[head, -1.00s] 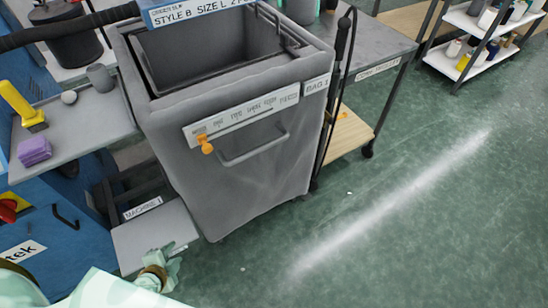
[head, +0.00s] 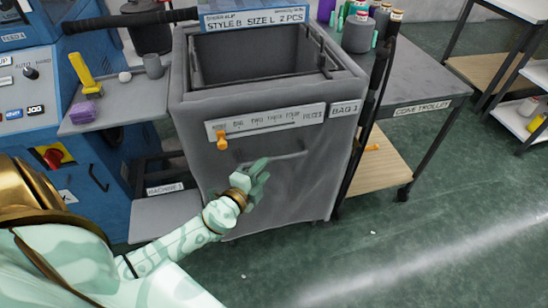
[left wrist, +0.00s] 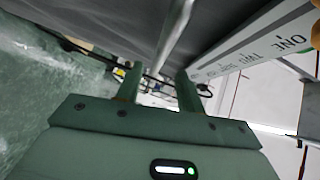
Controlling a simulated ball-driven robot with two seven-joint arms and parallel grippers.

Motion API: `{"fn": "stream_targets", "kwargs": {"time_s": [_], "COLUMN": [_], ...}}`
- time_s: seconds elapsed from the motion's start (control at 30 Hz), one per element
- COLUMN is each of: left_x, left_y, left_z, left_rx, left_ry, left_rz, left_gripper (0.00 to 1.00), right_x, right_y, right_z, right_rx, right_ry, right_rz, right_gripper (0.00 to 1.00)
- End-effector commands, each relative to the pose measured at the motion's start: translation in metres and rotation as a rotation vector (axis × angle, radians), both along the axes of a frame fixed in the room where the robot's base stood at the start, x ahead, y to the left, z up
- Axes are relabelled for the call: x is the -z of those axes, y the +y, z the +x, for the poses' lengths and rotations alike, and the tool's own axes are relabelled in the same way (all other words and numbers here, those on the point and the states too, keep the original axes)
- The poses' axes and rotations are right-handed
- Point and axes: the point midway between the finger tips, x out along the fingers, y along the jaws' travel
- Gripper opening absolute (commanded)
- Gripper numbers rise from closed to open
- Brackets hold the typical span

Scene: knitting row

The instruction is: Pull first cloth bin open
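The grey cloth bin (head: 265,185), labelled BAG 1, stands upright in the middle of the head view. Its front has a white counter strip with an orange slider (head: 222,140) and a bar handle (head: 290,156) below. My left gripper (head: 259,172) is in front of the bin at the handle, hiding part of it. In the left wrist view my left gripper (left wrist: 158,76) has its two fingers apart, with the grey handle bar (left wrist: 176,35) running in the gap between their tips. Whether the fingers touch the bar is unclear. My right gripper is not in view.
A cone trolley (head: 430,93) stands right of the bin, with a dark pole between them. A blue machine (head: 95,165) with a grey side shelf (head: 115,112) is on the left. Green floor (head: 400,225) is open in front and to the right.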

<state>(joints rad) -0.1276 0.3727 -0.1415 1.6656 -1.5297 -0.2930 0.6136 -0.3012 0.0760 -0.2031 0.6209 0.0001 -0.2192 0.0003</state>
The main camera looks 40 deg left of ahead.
Motion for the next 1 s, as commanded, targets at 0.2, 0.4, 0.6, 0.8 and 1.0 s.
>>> {"fn": "stream_targets", "kwargs": {"time_s": [0.2,0.4,0.6,0.8,1.0], "left_x": [0.007,0.011,0.011,0.011,0.011], "left_y": [0.003,0.004,0.005,0.005,0.005], "left_z": [0.046,0.064,0.067,0.067,0.067], "left_rx": [-0.001,-0.001,0.000,-0.001,-0.001], "left_ry": [0.000,0.002,0.002,0.002,0.002], "left_rz": [-0.001,0.001,0.000,0.000,0.000], "left_gripper": [0.38,0.38,0.38,0.13,0.00], "right_x": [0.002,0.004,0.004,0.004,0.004], "right_y": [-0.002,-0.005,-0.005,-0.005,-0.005], "right_z": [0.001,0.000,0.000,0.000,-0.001], "right_rx": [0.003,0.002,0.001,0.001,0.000], "right_ry": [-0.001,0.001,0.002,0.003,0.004], "right_rz": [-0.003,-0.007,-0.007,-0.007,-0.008], "right_gripper": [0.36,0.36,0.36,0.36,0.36]}}
